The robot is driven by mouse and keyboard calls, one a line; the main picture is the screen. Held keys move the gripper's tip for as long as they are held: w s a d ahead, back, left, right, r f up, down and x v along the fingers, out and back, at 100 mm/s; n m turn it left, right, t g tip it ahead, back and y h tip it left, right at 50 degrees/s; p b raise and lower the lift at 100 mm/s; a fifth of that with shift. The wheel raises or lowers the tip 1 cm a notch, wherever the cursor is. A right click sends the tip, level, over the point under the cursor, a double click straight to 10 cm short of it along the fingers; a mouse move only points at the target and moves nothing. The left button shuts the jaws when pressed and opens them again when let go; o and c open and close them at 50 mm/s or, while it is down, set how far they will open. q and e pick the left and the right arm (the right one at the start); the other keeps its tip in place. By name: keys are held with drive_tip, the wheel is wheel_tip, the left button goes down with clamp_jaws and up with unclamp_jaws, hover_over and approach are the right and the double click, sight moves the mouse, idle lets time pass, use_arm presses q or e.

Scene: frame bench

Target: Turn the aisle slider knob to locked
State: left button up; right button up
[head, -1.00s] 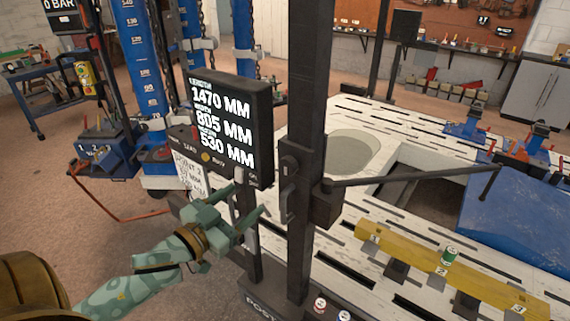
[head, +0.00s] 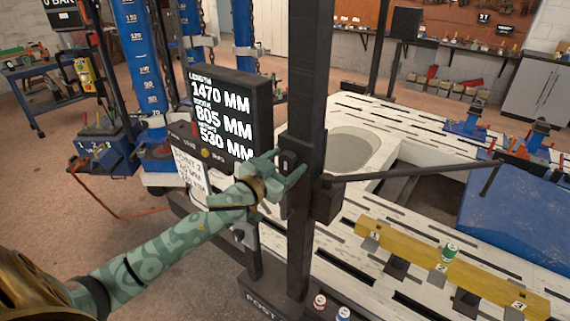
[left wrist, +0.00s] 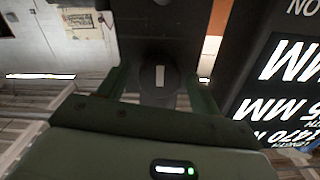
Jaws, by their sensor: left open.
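The aisle slider knob (head: 288,158) is a small dark round knob on the slider of the tall black post (head: 303,95). In the left wrist view the knob (left wrist: 159,88) is a dark disc with a pale upright bar on its face. My left gripper (head: 288,174) is at the slider, its green fingers partly covering it. In the left wrist view the open fingers (left wrist: 162,84) stand on either side of the knob, with gaps showing; I see no clear contact. My right gripper is in neither current view.
A black display (head: 228,115) with length readings stands left of the post. A thin dark arm (head: 415,170) reaches right from the slider over the white slotted bench (head: 385,125). A yellow beam (head: 445,262) with a green can lies to the right.

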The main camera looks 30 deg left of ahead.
use_arm(q)
drive_tip(key=shift+c, duration=0.4)
drive_tip(key=c, duration=0.9)
drive_tip(key=shift+r+m+p, duration=0.15)
drive_tip(key=shift+m+p, duration=0.9)
drive_tip(key=shift+m, duration=0.25)
drive_tip(key=m+p, duration=0.1)
drive_tip(key=m, duration=0.2)
drive_tip(key=shift+m+p, duration=0.3)
drive_tip(key=shift+p, duration=0.1)
drive_tip(key=m+p, duration=0.1)
drive_tip(key=m, duration=0.4)
drive_tip(key=shift+p, duration=0.35)
drive_tip(key=m, duration=0.6)
drive_tip(key=shift+f+m+p, duration=0.2)
drive_tip(key=shift+m+p, duration=0.1)
drive_tip(key=shift+p, duration=0.1)
